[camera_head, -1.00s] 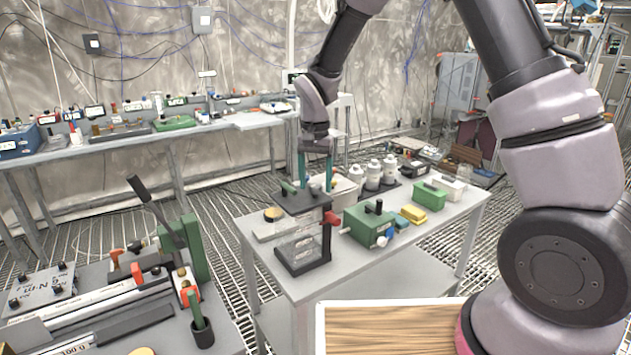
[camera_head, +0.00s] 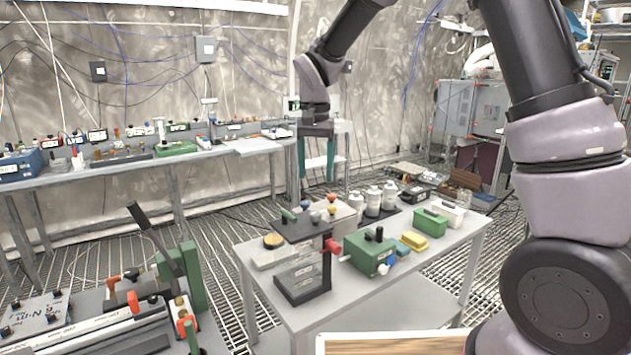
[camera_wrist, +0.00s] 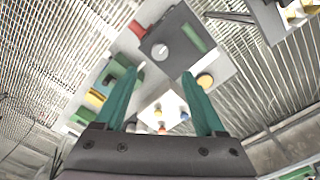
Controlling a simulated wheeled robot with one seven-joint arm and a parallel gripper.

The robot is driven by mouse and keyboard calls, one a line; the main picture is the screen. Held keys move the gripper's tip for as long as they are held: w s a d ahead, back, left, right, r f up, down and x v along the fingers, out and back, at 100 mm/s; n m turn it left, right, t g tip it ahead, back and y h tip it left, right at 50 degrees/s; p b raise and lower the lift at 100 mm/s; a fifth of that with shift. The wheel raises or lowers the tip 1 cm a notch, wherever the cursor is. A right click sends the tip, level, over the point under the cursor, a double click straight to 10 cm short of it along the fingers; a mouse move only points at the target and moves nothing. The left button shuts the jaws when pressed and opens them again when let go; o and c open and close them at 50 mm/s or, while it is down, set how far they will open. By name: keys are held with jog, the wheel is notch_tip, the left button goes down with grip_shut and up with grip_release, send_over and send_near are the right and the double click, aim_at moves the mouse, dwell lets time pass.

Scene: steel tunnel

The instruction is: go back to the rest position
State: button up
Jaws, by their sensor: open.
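My gripper (camera_head: 317,160) has two green fingers. In the head view it hangs pointing down above the back of the middle table (camera_head: 420,260). The fingers are apart with nothing between them. In the wrist view the gripper (camera_wrist: 160,98) shows both fingers spread, with the table and its things below.
A lever press (camera_head: 165,250) is at the lower left. A long bench (camera_head: 110,168) runs along the wall. Air around the gripper is clear.

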jog(key=s+d+r+t+y, duration=0.1)
jog(key=s+d+r+t, duration=0.15)
jog(key=d+r, duration=0.5)
jog(key=s+d+r+t+y, duration=0.1)
jog(key=s+d+r, duration=0.3)
jog(key=d+r, duration=0.3)
jog(key=s+d+r+m+t, duration=0.1)
jog(key=s+d+t, duration=0.2)
jog(key=s+d, duration=0.7)
jog(key=s, duration=0.2)
jog(key=shift+s+d+r+t, duration=0.15)
jog(key=shift+s+r+t, duration=0.1)
jog(key=shift+s+t, duration=0.1)
